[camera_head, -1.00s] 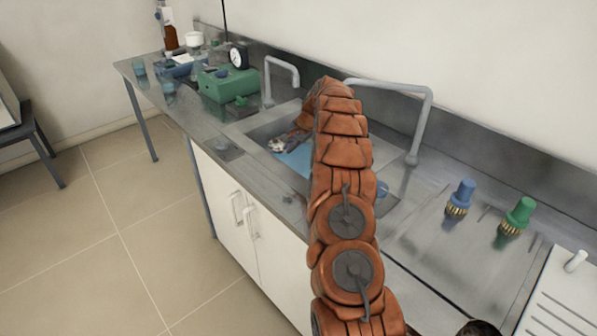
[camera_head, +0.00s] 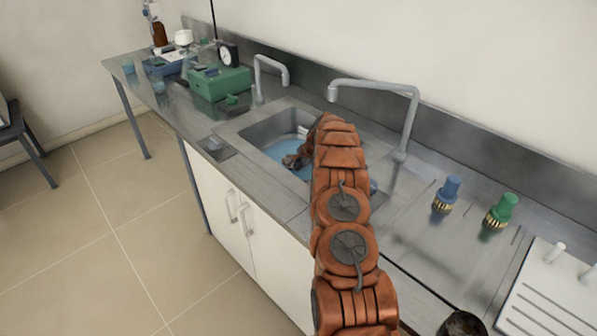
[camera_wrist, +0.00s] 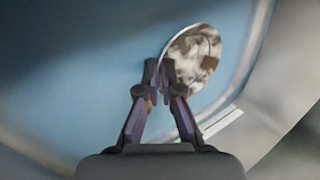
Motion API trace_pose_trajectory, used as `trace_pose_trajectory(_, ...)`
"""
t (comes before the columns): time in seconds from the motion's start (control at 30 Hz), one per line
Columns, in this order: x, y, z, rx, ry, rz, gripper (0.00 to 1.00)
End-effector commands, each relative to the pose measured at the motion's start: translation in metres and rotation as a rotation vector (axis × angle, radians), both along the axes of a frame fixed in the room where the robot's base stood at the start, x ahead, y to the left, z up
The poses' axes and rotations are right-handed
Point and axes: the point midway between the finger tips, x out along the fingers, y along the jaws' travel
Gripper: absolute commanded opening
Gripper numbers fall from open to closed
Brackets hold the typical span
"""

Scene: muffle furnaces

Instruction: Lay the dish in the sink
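The sink (camera_head: 262,132) is a steel basin with a blue bottom, set in the counter; the blue surface (camera_wrist: 80,60) fills most of the wrist view. My gripper (camera_head: 297,158) is inside the sink opening, low over the blue bottom. In the wrist view my gripper (camera_wrist: 160,74) has its fingertips close together on the near edge of the dish (camera_wrist: 196,54). The dish is a round, pale piece with brown-grey mottling, seen tilted. I cannot tell whether it touches the bottom. In the head view it cannot be made out beside my gripper and arm.
Two grey taps (camera_head: 270,62) (camera_head: 408,110) rise behind the sink. A blue fitting (camera_head: 446,194) and a green fitting (camera_head: 501,211) stand to the right. A green device (camera_head: 220,82) stands on the left counter. A white rack (camera_head: 550,295) is at the lower right.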

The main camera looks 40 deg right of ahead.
Motion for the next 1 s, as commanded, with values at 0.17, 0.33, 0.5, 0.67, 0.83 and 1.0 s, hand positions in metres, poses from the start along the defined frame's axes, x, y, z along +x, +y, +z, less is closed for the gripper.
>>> trace_pose_trajectory(0.17, 0.000, -0.001, -0.016, -0.002, 0.000, -0.001, 0.00)
trace_pose_trajectory(0.33, 0.000, 0.000, -0.034, -0.001, 0.000, 0.000, 0.00)
trace_pose_trajectory(0.5, 0.000, 0.000, -0.037, -0.001, -0.001, 0.000, 0.00)
trace_pose_trajectory(0.67, 0.000, 0.000, -0.038, -0.001, -0.001, 0.000, 0.00)
trace_pose_trajectory(0.83, 0.000, 0.000, -0.039, -0.001, -0.001, 0.000, 0.12)
trace_pose_trajectory(1.0, 0.000, 0.000, -0.039, -0.001, -0.001, 0.000, 0.17)
